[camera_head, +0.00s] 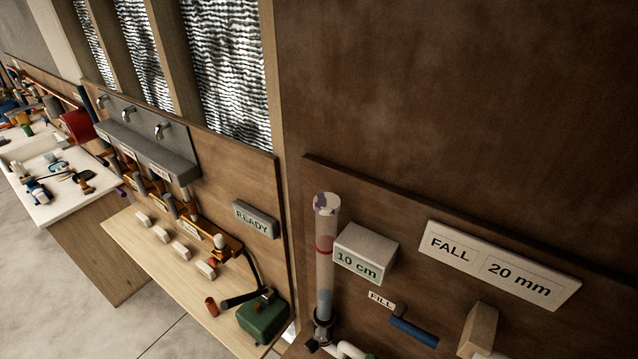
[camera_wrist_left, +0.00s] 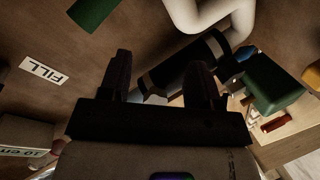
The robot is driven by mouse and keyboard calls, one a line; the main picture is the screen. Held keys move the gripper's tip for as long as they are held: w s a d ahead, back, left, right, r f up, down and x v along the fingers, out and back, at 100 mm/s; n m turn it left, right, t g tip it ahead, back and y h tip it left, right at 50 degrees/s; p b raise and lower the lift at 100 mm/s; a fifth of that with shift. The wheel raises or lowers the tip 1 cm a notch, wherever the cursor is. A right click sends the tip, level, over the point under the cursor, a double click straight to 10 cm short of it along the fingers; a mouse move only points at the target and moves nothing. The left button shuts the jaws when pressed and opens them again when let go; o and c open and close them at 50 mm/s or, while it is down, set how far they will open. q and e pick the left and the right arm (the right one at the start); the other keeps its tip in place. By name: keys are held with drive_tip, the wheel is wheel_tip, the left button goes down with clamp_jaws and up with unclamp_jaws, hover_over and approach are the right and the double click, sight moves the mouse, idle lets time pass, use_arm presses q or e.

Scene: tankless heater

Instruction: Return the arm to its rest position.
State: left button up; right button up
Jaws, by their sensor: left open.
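My left gripper (camera_wrist_left: 160,62) shows in the left wrist view with its two dark fingers spread apart. I see nothing held between them. A dark cylindrical fitting (camera_wrist_left: 185,66) lies beyond the fingers and is partly hidden by the right-hand finger. I cannot tell whether a finger touches it. Neither gripper shows in the head view. In that view a clear upright tube (camera_head: 325,265) with a red band stands on the brown panel beside a "10 cm" box (camera_head: 366,252).
Close to the gripper are a white pipe (camera_wrist_left: 212,14), a green part (camera_wrist_left: 92,12) and a FILL label (camera_wrist_left: 43,70). The head view shows a blue handle (camera_head: 413,332), a FALL sign (camera_head: 500,264), a wooden block (camera_head: 478,330) and a green box (camera_head: 263,317) on a bench.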

use_arm(q)
wheel_tip(320, 180, up, 8)
drive_tip(key=s+a+m+g, duration=0.2)
drive_tip(key=s+m+g, duration=0.1)
drive_tip(key=m+g, duration=0.4)
drive_tip(key=s+a+r+y+p, duration=0.25)
drive_tip(key=s+a+r, duration=0.35)
drive_tip(key=a, duration=0.4)
drive_tip(key=s+a+r+y+p, duration=0.25)
drive_tip(key=s+a+r, duration=0.4)
drive_tip(key=a, duration=0.35)
drive_tip(key=s+a+g+y+p, duration=0.1)
drive_tip(key=s+a+p, duration=0.3)
drive_tip(key=s, duration=0.8)
drive_tip(key=shift+s+a+f+n+g+y, duration=0.15)
drive_tip(key=shift+a+f+n+g+y, duration=0.2)
drive_tip(key=shift+g, duration=0.45)
drive_tip(key=shift+a, duration=0.1)
